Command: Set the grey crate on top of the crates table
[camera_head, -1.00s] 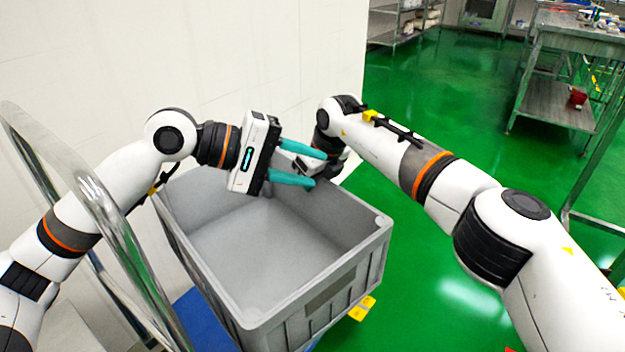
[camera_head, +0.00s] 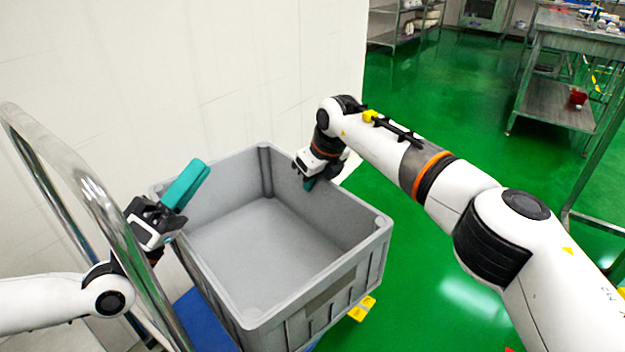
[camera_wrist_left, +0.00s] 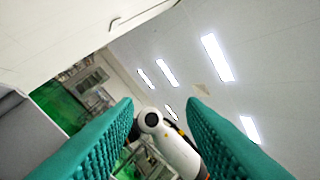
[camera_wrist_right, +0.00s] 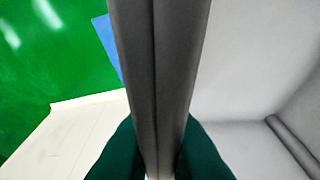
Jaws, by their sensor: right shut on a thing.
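The grey crate (camera_head: 258,322) is open and empty, and stands over a blue platform (camera_head: 205,322) in the head view. My right gripper (camera_head: 310,184) is at the crate's far right wall. In the right wrist view its teal fingers lie on both sides of the crate's wall (camera_wrist_right: 155,80), shut on it. My left gripper (camera_head: 190,182) is at the crate's left side, above the rim and apart from it, fingers pointing up. In the left wrist view its two fingers (camera_wrist_left: 160,105) are spread with nothing between them. I cannot tell which table is the crates table.
A curved metal rail (camera_head: 105,200) stands at the left, close to my left arm. A white wall (camera_head: 220,80) is behind the crate. A metal table (camera_head: 580,40) with a lower shelf stands at the far right. Green floor (camera_head: 430,270) is clear right of the crate.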

